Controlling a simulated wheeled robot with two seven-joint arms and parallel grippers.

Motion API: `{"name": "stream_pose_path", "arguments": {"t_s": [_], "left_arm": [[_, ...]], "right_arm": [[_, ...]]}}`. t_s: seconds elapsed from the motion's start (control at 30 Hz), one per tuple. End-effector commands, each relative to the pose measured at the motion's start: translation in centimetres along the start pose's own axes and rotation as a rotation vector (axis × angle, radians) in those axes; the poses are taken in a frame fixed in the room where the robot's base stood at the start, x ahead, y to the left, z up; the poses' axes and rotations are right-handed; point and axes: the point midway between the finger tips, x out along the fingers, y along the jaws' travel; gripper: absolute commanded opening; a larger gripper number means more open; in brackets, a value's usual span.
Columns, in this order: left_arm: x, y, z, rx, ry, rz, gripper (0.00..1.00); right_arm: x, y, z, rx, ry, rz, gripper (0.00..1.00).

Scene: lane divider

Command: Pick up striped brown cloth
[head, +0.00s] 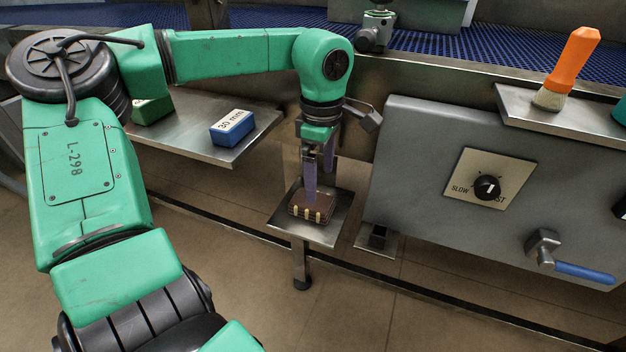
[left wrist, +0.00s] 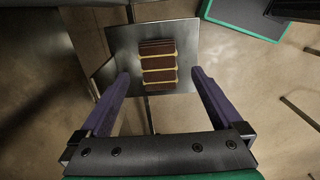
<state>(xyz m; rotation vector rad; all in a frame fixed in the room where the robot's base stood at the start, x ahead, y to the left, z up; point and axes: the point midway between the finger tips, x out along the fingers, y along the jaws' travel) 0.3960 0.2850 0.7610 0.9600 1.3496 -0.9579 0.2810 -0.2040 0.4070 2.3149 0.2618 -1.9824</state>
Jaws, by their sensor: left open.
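The striped brown cloth (head: 312,206) lies folded on a small metal plate (head: 334,230) on a post. It is dark brown with pale yellow stripes. In the left wrist view the cloth (left wrist: 158,62) sits on the plate (left wrist: 185,32), ahead of the fingertips. My left gripper (head: 312,190) points down over the cloth. Its purple fingers are open, one on each side in the left wrist view (left wrist: 160,78), with nothing between them. In the head view the fingers hide part of the cloth. Whether the fingertips touch anything cannot be told. My right gripper is not in view.
A metal shelf (head: 190,150) at left holds a blue block labelled 30 mm (head: 232,128) and a green block (head: 150,110). A grey control box (head: 420,160) with a dial and blue-handled valve (head: 583,273) stands close on the right. An orange brush (head: 572,65) stands on another shelf.

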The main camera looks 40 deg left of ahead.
Motion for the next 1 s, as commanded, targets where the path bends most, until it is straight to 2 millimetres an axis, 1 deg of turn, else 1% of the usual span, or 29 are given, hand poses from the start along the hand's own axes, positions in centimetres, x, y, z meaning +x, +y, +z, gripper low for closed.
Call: {"name": "stream_pose_path", "arguments": {"t_s": [0.03, 0.17, 0.3, 0.4, 0.5, 0.63, 0.67, 0.7, 0.77, 0.8, 0.83, 0.87, 1.0], "left_arm": [[1.2, 0.0, 0.0, 0.0, -0.001, -0.003, 1.0], [2.7, 0.0, 0.0, -0.001, -0.001, -0.001, 1.0], [5.5, 0.2, -0.2, -0.001, -0.002, -0.003, 1.0], [7.0, 0.2, -0.2, 0.0, 0.0, -0.002, 1.0], [7.4, 0.2, -0.2, -0.001, -0.001, 0.0, 1.0], [7.3, 0.2, -0.2, -0.001, -0.001, 0.001, 1.0], [7.3, 0.2, -0.2, -0.001, -0.001, 0.001, 0.96], [7.3, 0.2, -0.2, -0.001, -0.001, 0.001, 0.81], [7.3, 0.2, -0.2, -0.001, -0.001, 0.001, 0.58], [7.3, 0.2, -0.2, -0.001, -0.001, 0.001, 0.43], [7.3, 0.2, -0.2, -0.001, -0.001, 0.001, 0.31], [7.3, 0.2, -0.2, -0.001, -0.001, 0.001, 0.26], [7.3, 0.2, -0.2, -0.001, -0.001, 0.001, 0.26]], "right_arm": [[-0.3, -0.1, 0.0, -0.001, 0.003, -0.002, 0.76], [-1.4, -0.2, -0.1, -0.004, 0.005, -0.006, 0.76], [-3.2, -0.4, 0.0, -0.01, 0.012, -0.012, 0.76], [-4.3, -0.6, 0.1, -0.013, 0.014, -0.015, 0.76], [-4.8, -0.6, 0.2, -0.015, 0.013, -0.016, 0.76], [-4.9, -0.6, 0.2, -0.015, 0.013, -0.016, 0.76], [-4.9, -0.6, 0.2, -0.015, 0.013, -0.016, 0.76], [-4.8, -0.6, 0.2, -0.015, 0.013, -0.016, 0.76], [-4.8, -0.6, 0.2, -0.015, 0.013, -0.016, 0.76], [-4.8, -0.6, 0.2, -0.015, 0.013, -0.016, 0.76], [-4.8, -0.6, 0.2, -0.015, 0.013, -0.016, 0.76], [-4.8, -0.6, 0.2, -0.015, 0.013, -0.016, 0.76], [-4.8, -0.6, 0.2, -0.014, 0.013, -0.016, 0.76]]}}
